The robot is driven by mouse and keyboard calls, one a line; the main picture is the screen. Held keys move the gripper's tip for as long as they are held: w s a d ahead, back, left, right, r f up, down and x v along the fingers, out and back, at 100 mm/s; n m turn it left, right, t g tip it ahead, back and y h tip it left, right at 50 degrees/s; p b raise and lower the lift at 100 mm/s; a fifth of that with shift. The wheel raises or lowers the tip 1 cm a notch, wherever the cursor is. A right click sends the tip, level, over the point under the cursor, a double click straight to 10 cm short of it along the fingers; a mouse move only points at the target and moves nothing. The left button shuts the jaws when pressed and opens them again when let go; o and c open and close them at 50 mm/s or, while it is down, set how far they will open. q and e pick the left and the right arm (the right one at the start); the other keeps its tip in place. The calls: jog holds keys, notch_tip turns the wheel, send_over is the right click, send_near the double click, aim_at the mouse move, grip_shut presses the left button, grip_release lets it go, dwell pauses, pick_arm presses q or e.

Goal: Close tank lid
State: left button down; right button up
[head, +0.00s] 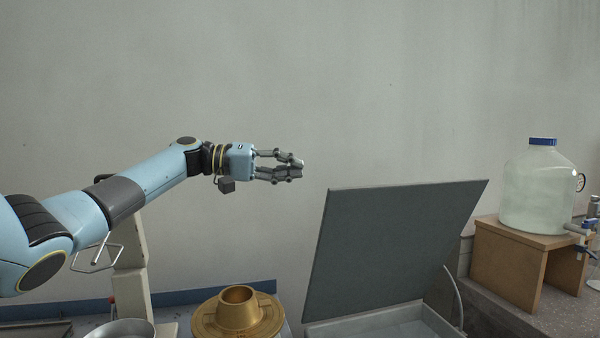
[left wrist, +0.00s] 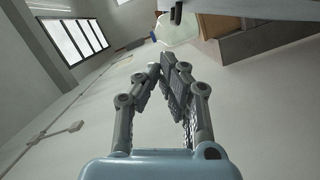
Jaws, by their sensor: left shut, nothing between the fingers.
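The tank lid (head: 390,250) is a flat dark grey panel. It stands raised and tilted above the tank (head: 385,322), whose pale rim shows at the bottom edge of the head view. My left gripper (head: 300,168) is shut and empty, in the air to the left of the lid's upper left corner and a little higher. Its fingers also show in the left wrist view (left wrist: 168,62), with their tips close together. In that view a dark panel edge at the top right may be the lid; I cannot tell. My right gripper is not in view.
A large clear jug with a blue cap (head: 542,185) stands on a wooden stand (head: 525,262) at the right. A brass flanged part (head: 238,312) and a metal bowl (head: 120,330) are at the bottom left. The air before the wall is free.

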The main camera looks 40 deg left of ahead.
pick_arm(q)
jog(key=w+d+p, duration=0.1)
jog(key=d, duration=0.2)
jog(key=w+d+f+p, duration=0.1)
jog(key=d+p, duration=0.1)
jog(key=d+f+p, duration=0.1)
jog(key=d, duration=0.2)
jog(key=shift+w+d+p, duration=0.3)
jog(key=shift+w+d, duration=0.05)
jog(key=shift+w, duration=0.05)
jog(key=shift+d+f, duration=0.2)
jog(key=shift+f, duration=0.05)
jog(key=shift+s, duration=0.1)
